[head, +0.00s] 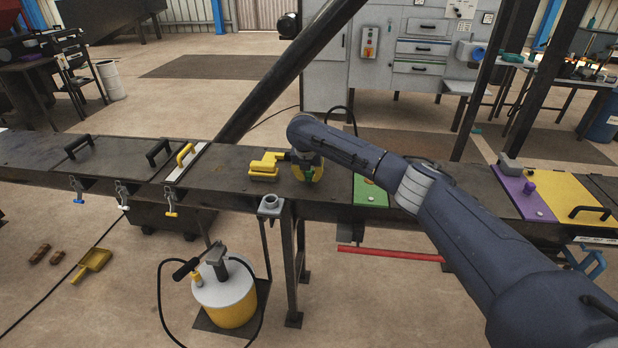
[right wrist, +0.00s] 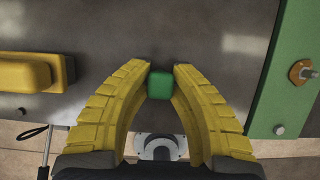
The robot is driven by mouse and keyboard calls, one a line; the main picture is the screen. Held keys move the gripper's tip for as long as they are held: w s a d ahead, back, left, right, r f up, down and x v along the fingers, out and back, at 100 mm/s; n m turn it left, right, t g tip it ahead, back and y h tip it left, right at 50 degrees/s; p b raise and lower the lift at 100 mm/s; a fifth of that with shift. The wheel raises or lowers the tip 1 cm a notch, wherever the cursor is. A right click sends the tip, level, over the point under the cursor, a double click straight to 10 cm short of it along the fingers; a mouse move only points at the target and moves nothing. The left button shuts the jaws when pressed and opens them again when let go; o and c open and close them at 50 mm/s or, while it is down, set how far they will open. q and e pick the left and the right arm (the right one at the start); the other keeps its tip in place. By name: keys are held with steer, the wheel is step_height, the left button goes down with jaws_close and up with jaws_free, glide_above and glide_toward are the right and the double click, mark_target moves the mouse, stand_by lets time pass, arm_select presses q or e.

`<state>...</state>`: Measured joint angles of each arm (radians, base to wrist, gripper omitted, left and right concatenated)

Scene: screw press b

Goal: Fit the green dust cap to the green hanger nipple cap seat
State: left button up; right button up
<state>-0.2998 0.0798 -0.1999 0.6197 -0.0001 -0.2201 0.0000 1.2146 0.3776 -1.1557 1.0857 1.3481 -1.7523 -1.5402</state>
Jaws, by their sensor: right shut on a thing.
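My right gripper (head: 308,172) reaches down over the dark beam top, left of the green panel (head: 371,192). Its yellow fingers are shut on a small green block-like piece, which I take as the green dust cap (right wrist: 160,85), held between the fingertips in the right wrist view. In that view the green panel (right wrist: 282,100) stands at the right, apart from the cap. A brass-coloured hex nipple (right wrist: 302,72) on it looks like the green hanger nipple cap seat. In the head view my arm partly covers the panel. My left gripper is not in view.
A yellow block-shaped piece (head: 264,166) lies just left of my right gripper. A grey bracket (head: 270,204) juts from the beam's front edge. A purple panel (head: 523,191) and a yellow panel (head: 568,195) are at the right. Bare dark beam lies between gripper and green panel.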

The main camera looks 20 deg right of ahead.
step_height(320, 180, up, 19)
stand_by(0.5)
steer(key=shift+f, duration=0.15)
stand_by(0.7)
